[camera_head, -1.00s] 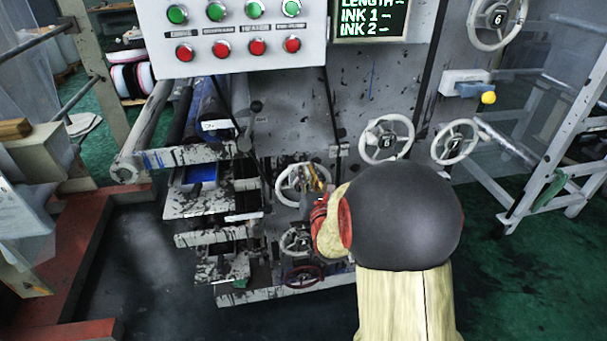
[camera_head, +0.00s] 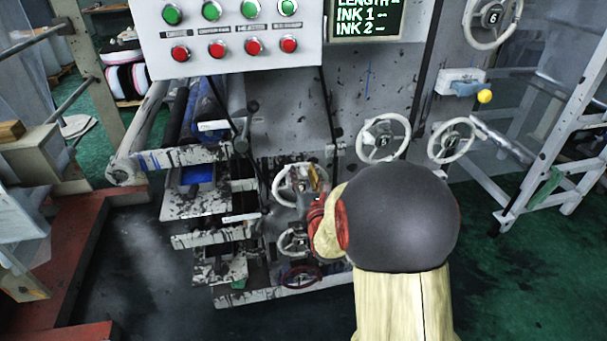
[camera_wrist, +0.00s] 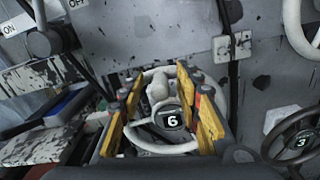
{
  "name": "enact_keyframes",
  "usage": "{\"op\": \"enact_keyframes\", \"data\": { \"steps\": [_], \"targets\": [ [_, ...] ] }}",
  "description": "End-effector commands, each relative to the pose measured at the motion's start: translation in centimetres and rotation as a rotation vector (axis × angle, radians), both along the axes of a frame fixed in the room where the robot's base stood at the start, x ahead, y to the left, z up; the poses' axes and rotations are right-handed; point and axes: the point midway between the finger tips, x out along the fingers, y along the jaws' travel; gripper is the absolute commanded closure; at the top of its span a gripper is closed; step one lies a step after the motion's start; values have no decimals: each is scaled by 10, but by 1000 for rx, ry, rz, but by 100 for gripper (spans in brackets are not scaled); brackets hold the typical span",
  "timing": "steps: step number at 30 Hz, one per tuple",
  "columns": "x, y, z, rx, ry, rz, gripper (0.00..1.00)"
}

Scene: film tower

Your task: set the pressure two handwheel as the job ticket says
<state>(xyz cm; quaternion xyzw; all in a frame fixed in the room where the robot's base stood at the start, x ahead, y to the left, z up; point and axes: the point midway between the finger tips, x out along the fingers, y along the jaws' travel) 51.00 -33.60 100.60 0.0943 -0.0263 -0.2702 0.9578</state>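In the head view my gripper (camera_head: 316,180) is low on the press front, at a white handwheel (camera_head: 281,190). In the wrist view my gripper (camera_wrist: 160,80) has its two yellow fingers apart, one on each side of the wheel's middle. This white wheel (camera_wrist: 188,82) has a pale knob (camera_wrist: 158,88) and a dark hub reading 6 between the fingers. I cannot tell whether the fingers touch the wheel. No label naming pressure two is readable, and I see no job ticket.
A dark handwheel (camera_wrist: 285,130) reading 3 is at the right in the wrist view. Other white wheels (camera_head: 383,160), (camera_head: 450,160) are farther right in the head view. A button panel (camera_head: 230,65) and a screen (camera_head: 365,20) are above. A white frame (camera_head: 550,150) stands at right.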

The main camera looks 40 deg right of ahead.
Motion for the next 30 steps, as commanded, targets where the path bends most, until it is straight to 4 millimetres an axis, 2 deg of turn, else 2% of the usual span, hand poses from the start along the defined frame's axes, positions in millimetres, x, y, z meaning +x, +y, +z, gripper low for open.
{"op": "enact_keyframes", "data": {
  "steps": [5, 10, 21, 30],
  "targets": [
    [-1, 0, 0, 0, 0, 0, 66],
    [-11, 6, 1, 0, -1, -1, 66],
    [-69, 42, 1, -1, 0, -2, 66],
    [-99, 60, 1, -1, -2, -1, 66]
  ]
}}
